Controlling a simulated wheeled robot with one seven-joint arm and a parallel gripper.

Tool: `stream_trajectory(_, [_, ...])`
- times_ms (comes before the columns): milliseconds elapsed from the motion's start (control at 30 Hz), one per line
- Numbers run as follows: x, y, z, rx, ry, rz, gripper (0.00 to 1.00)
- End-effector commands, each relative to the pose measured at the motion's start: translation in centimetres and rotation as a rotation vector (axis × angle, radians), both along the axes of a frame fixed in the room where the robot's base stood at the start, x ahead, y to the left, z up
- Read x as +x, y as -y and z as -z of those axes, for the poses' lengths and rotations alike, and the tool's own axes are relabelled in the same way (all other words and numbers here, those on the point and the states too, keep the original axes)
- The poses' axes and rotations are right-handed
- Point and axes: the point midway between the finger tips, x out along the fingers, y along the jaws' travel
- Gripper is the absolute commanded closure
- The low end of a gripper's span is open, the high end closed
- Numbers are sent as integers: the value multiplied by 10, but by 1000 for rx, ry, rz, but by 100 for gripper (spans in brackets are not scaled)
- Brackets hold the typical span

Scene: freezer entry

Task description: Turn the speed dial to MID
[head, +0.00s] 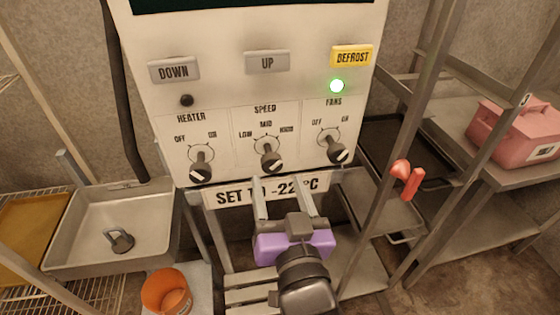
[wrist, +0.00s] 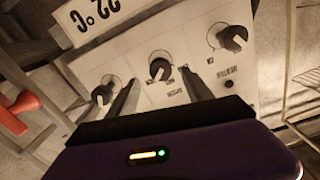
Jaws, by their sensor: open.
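The speed dial (head: 269,157) is the middle of three black knobs on the white control panel, with LOW, MID and HIGH printed above it. It also shows in the wrist view (wrist: 160,68), where the panel appears upside down. A white mark is on its knob, but I cannot tell for sure which setting it points to. My purple gripper (head: 282,185) is open and empty just below the dial, its two fingers pointing toward the panel. In the wrist view my gripper's fingertips (wrist: 158,74) stand to either side of the dial, apart from it as far as I can see.
The heater dial (head: 201,162) is to the left and the fans dial (head: 335,148) to the right, both close. A "SET TO -22°C" sign (head: 225,193) lies under the panel. A sink (head: 80,255) is at left, metal shelves (head: 520,180) at right.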

Motion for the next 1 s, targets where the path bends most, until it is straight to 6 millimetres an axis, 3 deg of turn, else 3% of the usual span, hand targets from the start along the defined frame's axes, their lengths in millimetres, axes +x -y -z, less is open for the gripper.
stream_trajectory(400, [57,-16,-2,-1,4,0,41])
stream_trajectory(800, [65,-18,-1,0,2,-1,41])
stream_trajectory(1000, [65,-18,-1,0,3,-2,78])
